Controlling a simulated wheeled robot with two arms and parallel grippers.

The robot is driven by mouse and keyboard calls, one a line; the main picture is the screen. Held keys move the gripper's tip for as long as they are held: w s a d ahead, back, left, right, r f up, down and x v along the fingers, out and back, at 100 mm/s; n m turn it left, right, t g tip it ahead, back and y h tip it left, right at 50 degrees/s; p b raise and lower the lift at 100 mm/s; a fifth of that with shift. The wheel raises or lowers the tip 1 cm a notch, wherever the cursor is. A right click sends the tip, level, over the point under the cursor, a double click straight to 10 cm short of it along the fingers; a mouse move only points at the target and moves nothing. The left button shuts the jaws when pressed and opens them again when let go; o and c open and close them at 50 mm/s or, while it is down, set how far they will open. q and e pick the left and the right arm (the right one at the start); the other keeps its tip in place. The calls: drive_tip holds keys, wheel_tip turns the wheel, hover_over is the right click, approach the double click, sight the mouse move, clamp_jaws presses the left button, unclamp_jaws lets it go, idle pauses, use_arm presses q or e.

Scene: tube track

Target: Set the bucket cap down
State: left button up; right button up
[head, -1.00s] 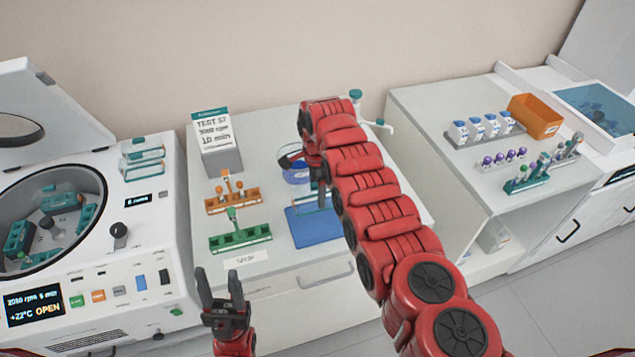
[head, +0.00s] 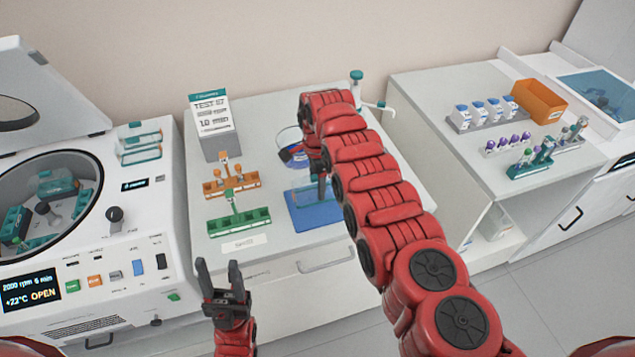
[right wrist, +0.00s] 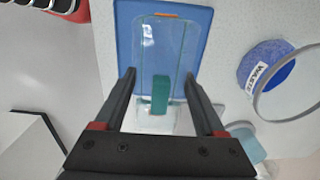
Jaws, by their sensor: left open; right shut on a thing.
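The bucket cap (right wrist: 162,62) is a clear cover with a teal grip; in the right wrist view it lies between the fingers of my right gripper (right wrist: 160,76), which is shut on it. The blue mat (right wrist: 205,25) shows behind the cap. I cannot tell whether the cap touches the mat. In the head view the mat (head: 315,220) lies on the middle bench, and my red right arm hides most of the cap and the right gripper. My left gripper (head: 218,268) is open and empty in front of the bench.
A waste bin (right wrist: 265,65) stands beside the mat. Orange (head: 232,184) and green (head: 240,222) tube racks stand left of the mat. An open centrifuge (head: 50,195) is at the left, with clear teal-edged covers (head: 140,145) on its top. The right bench holds bottles and tubes.

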drive_tip(key=shift+f, duration=0.1)
drive_tip(key=shift+s+f, duration=0.1)
drive_tip(key=shift+f, duration=0.05)
idle(0.5)
drive_tip(key=shift+f+b, duration=0.5)
drive_tip(key=shift+f, duration=0.15)
idle(0.4)
drive_tip(key=shift+f+b, duration=0.35)
drive_tip(key=shift+b, duration=0.1)
drive_tip(key=shift+f, duration=0.1)
idle(0.3)
